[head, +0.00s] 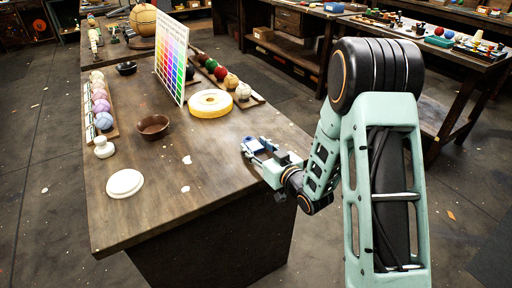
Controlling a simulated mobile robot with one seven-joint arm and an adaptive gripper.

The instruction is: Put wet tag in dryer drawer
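My gripper (259,150) is at the right edge of the wooden table (215,205), reaching in from the right. A small blue thing shows at its fingertips; I cannot tell if it is part of the gripper or a separate object. The finger gap is too small to read. I cannot make out a wet tag for certain. A white round disc (125,183) lies flat at the table's front left, well apart from the gripper.
A brown bowl (153,127), a white knobbed piece (103,147) and a yellow-white ring (210,104) stand on the table. A color chart (172,57) stands upright behind. Ball racks line both sides. Small pale flakes lie mid-table; the front middle is mostly clear.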

